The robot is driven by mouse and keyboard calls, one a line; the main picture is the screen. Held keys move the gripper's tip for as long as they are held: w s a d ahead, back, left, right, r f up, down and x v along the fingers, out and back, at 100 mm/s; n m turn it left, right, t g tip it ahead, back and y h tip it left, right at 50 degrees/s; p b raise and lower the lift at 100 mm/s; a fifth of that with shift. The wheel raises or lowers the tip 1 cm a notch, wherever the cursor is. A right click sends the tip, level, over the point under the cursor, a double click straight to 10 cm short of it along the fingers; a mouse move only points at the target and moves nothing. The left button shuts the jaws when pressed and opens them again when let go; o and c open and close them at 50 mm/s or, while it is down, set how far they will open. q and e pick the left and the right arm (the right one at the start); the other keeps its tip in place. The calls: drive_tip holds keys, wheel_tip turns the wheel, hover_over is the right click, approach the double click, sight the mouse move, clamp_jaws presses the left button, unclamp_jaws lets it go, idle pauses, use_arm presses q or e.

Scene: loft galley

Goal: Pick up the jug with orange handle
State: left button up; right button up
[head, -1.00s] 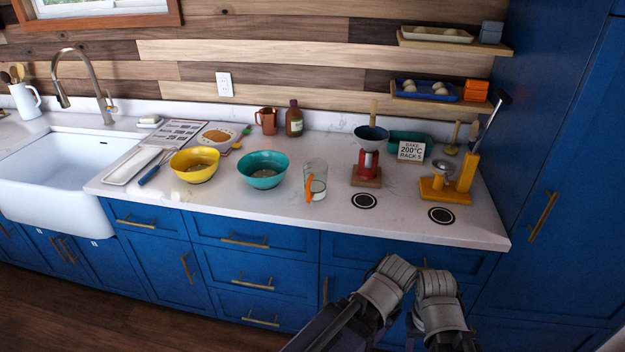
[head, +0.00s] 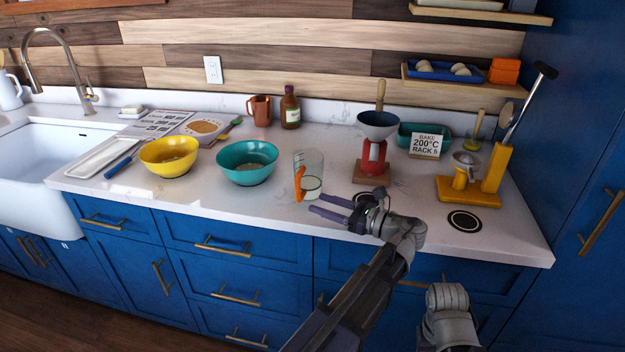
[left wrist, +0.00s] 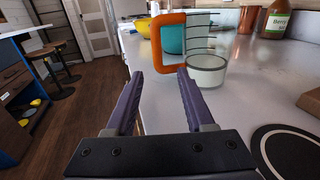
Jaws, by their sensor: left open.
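The jug (head: 314,172) is clear glass with an orange handle and some pale contents at the bottom. It stands upright on the white counter, its orange handle (head: 299,184) facing the front left. In the left wrist view the jug (left wrist: 207,68) is just ahead, with the handle (left wrist: 165,42) in front of the gap between the fingers. My left gripper (head: 330,206) is open and empty at the counter's front edge, a little to the right of and short of the handle. It also shows in the left wrist view (left wrist: 158,92). My right gripper's fingers are out of view.
A teal bowl (head: 247,163) and a yellow bowl (head: 169,157) stand left of the jug. A red stand with a funnel (head: 376,150) and a yellow press (head: 480,180) stand to the right. A copper mug (head: 260,110) and a brown bottle (head: 290,108) are behind.

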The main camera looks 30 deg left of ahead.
sight(300, 195)
use_arm(q)
drive_tip(key=shift+r, duration=0.2)
drive_tip(key=shift+a+r, duration=0.15)
drive_tip(key=shift+a, duration=3.8)
clamp_jaws()
